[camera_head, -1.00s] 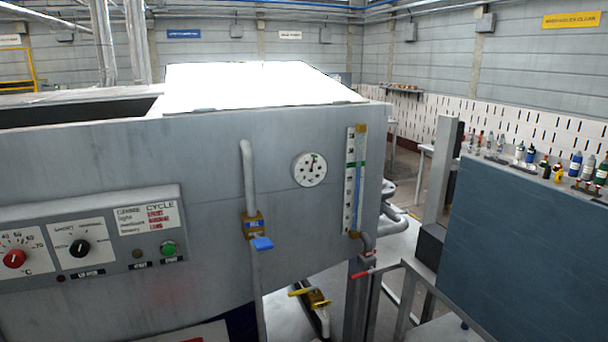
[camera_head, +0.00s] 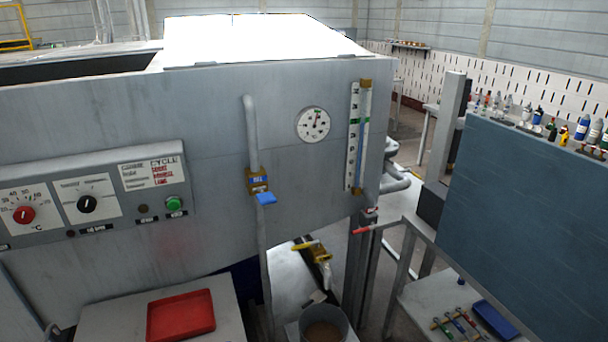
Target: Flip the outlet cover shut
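A large grey machine (camera_head: 230,130) fills the left and middle of the head view. A bright white flat panel (camera_head: 260,40) lies on its top at the right, beside a dark open slot (camera_head: 75,66) at the top left. I cannot tell whether this panel is the outlet cover, and no other part is clearly a cover. Neither of my grippers is in view.
The machine front carries a control panel (camera_head: 95,195), a pipe with a blue-handled valve (camera_head: 262,190), a round gauge (camera_head: 313,124) and a level tube (camera_head: 358,135). Below are a red tray (camera_head: 181,315) and a bucket (camera_head: 323,330). A blue-grey board (camera_head: 530,220) blocks the right.

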